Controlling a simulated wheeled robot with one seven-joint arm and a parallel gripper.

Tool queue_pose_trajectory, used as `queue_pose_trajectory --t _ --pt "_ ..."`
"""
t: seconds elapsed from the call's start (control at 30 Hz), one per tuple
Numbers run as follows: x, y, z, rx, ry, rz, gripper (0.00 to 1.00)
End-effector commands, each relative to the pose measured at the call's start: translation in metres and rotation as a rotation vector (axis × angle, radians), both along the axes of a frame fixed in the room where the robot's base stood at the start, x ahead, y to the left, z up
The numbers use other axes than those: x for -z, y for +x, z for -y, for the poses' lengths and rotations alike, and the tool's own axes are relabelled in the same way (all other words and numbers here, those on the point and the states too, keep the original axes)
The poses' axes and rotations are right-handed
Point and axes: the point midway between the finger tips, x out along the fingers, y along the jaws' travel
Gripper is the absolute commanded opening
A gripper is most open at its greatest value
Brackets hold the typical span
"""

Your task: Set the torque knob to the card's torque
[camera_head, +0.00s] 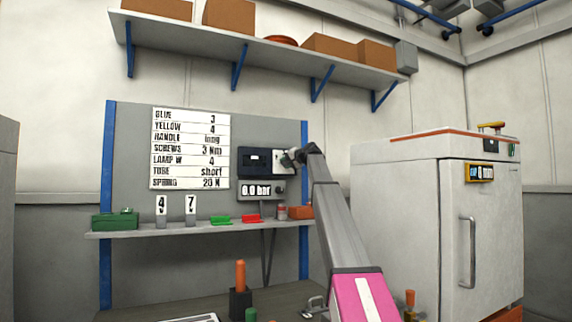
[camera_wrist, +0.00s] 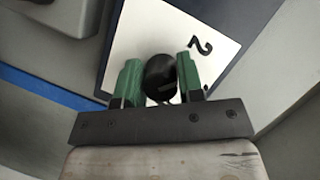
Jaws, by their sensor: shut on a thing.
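The card (camera_head: 189,149) is a white sheet with rows of black text on the back panel; its screws row reads 3 Nm. The torque knob (camera_wrist: 160,76) is round and black, on a white dial plate (camera_wrist: 135,40) with a "2" to the upper right of the knob. My gripper (camera_wrist: 160,82) has its green fingers on both sides of the knob and is shut on it. In the head view my gripper (camera_head: 289,159) is at the right end of a dark box and hides the knob. Other dial marks and the knob's pointer cannot be made out.
A display reading 0.0 bar (camera_head: 257,190) sits under the dark box (camera_head: 257,162). A narrow shelf (camera_head: 190,229) below holds a green box, number tags 4 and 7, and small green and red parts. A grey cabinet (camera_head: 440,220) stands right of my arm.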

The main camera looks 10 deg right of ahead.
Motion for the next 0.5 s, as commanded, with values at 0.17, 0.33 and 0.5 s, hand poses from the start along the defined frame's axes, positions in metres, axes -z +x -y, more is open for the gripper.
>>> queue_pose_trajectory --t 0.17,0.33,0.5 --pt "0.0000 -0.0006 0.0002 -0.001 0.151 -0.050 0.11" --pt "0.0002 -0.0005 -0.0001 -0.001 0.306 -0.100 0.11" --pt "0.0000 -0.0006 -0.0004 0.000 0.456 -0.149 0.11"
